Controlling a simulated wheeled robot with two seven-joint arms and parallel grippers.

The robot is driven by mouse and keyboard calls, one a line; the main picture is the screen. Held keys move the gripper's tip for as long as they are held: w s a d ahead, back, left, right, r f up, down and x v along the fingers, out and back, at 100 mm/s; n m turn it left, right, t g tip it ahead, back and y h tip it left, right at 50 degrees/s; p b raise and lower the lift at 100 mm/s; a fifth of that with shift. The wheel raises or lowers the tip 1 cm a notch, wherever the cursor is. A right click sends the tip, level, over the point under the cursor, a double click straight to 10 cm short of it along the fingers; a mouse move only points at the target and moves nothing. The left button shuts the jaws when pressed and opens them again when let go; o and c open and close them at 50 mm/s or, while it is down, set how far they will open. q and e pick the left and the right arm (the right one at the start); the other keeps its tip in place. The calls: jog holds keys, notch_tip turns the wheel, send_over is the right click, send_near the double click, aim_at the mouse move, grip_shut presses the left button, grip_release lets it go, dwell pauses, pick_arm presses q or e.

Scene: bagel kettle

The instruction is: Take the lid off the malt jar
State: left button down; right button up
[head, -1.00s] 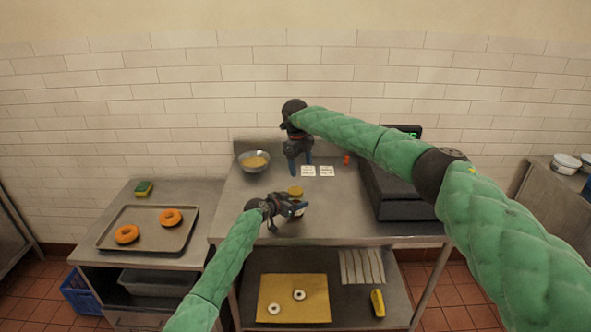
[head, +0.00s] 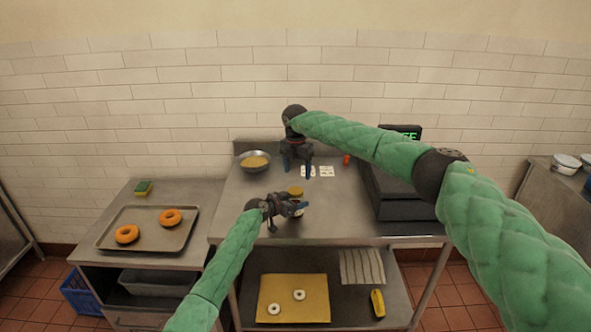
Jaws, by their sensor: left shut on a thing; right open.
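The malt jar (head: 298,212) stands on the steel table near its front, mostly hidden behind my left gripper. Its yellowish lid (head: 295,190) sits on top of it. My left gripper (head: 300,208) comes in from the left and is shut on the jar's body, below the lid. My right gripper (head: 297,176) hangs fingers down, open and empty, above the table behind the jar. It is apart from the lid.
A metal bowl of yellow contents (head: 255,161) stands at the back left. A dark boxy machine (head: 402,205) fills the table's right. A tray with two bagels (head: 150,240) is on the left table.

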aim_at(296, 190)
jog(key=m, duration=0.5)
jog(key=shift+a+m, duration=0.2)
jog(key=shift+m, duration=0.2)
jog(key=m, duration=0.5)
jog(key=shift+f+m, duration=0.1)
jog(key=shift+m, duration=0.2)
jog(key=shift+f, duration=3.95)
jog(key=c, duration=1)
